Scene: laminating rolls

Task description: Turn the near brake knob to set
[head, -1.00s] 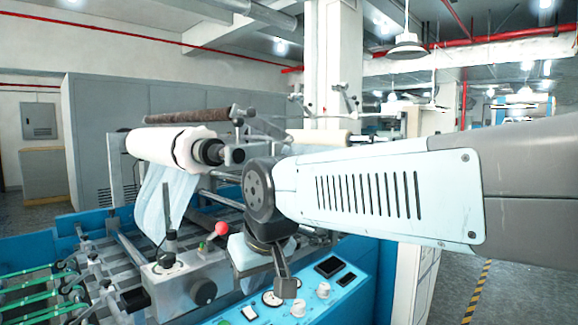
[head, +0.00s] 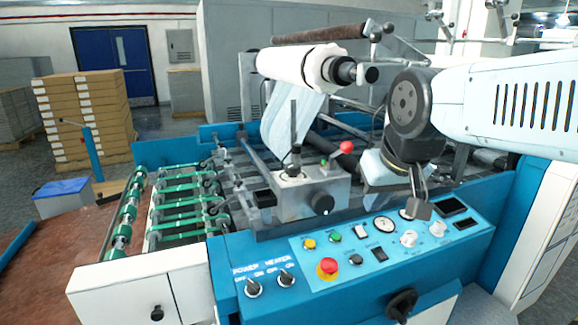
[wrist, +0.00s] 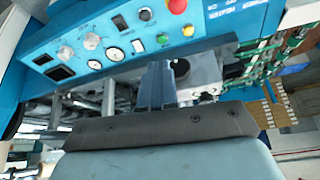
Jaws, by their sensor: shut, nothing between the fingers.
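I cannot tell for sure which knob is the near brake knob, and no brake label is readable. A black round knob (head: 321,204) sits on the front of the grey box on the machine. Another black knob (head: 402,305) is low on the blue front, and two pale knobs (head: 408,238) (head: 438,229) are on the sloped blue panel. My gripper (head: 420,207) is shut and empty, pointing down above the panel's back edge, partly covering a dial. In the wrist view its shut fingers (wrist: 156,86) show before the grey box, touching no knob that I can make out.
The blue control panel (head: 350,270) carries a red emergency button (head: 327,267), power and heater switches (head: 270,284) and dials. A red-balled lever (head: 346,147) rises behind the grey box (head: 300,195). The white film roll (head: 295,68) hangs above.

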